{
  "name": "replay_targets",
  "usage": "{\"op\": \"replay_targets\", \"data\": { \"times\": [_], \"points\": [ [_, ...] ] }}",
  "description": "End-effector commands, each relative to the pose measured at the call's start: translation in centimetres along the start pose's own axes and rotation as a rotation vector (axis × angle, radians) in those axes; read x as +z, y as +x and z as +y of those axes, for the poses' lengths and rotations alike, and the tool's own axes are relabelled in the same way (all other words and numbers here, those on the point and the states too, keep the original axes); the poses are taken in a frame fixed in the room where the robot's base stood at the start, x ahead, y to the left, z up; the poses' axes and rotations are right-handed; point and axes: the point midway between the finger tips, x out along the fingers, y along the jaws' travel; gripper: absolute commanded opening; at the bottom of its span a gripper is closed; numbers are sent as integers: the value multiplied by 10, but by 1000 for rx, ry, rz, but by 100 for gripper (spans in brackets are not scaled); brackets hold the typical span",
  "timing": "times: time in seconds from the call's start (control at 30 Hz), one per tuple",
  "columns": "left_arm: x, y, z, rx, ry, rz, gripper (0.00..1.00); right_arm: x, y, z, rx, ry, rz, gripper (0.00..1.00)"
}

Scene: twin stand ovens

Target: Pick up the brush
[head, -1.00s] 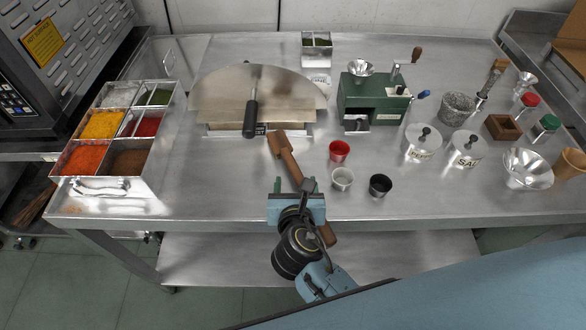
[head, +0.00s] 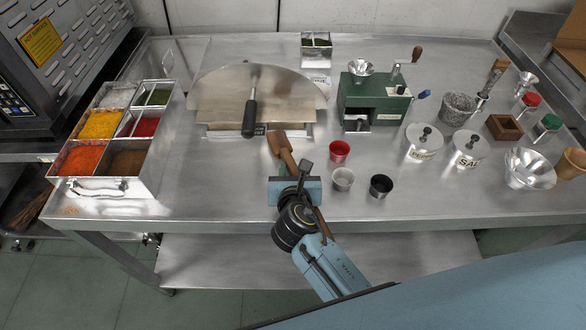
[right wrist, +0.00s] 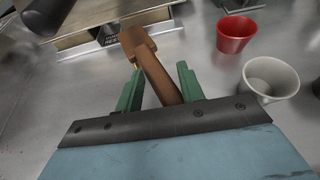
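The brush (head: 283,152) is a brown wooden piece lying on the steel table, in front of the round-backed metal board. Its near part is mostly hidden by my right gripper (head: 292,179) in the head view. In the right wrist view, the brush (right wrist: 153,70) runs between the two green fingers of my right gripper (right wrist: 160,80), its broad end beyond the fingertips. The fingers are apart, one on each side of the handle, and look open. I cannot tell how high they are above it. My left gripper is not in view.
A red cup (head: 340,150), a white cup (head: 342,179) and a black cup (head: 380,186) stand close to the right. The metal board (head: 290,90) with a black handle (head: 250,118) is behind. A spice tray (head: 150,180) is on the left, with bare table between.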

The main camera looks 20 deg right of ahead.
Motion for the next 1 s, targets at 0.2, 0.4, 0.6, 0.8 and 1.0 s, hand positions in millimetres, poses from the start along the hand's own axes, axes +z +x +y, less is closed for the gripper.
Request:
{"op": "replay_targets", "data": {
  "times": [0.2,0.4,0.6,0.8,1.0],
  "points": [
    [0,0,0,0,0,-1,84,-1,0,0,-2,1,3,4],
    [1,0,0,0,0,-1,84,-2,0,-1,-2,1,5,0],
    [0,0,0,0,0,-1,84,-3,0,0,-1,3,7,0],
    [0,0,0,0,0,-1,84,-3,-1,0,-2,3,10,0],
    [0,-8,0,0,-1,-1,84,14,-7,0,-1,3,6,0]
  ]
}}
